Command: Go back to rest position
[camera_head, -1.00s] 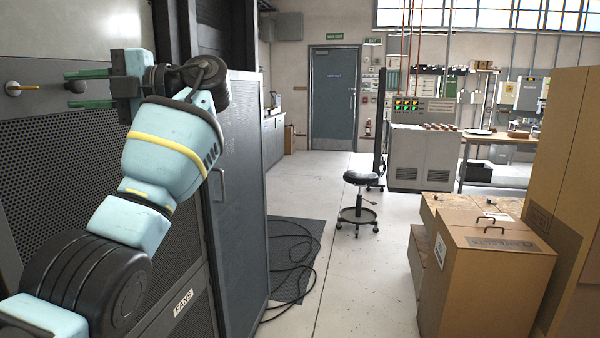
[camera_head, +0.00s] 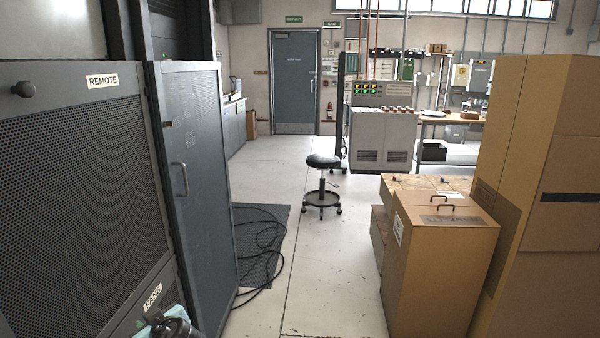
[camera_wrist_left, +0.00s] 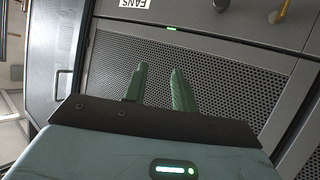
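My left gripper (camera_wrist_left: 158,86) shows in the left wrist view. Its two green fingers stand apart with nothing between them, in front of a perforated grey panel. In the head view only a bit of my left arm shows at the bottom edge, and the left gripper cannot be clearly made out. The grey rack (camera_head: 75,200) fills the left of the head view, with a dark knob (camera_head: 23,89), a REMOTE label (camera_head: 103,81) and a FANS label (camera_head: 152,297). My right gripper is out of view.
A grey cabinet door (camera_head: 200,190) stands beside the rack. Cables (camera_head: 262,245) lie on a dark mat (camera_head: 245,222). A black stool (camera_head: 322,180) stands mid-floor. Cardboard boxes (camera_head: 445,270) fill the right. The pale floor (camera_head: 325,270) between is clear.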

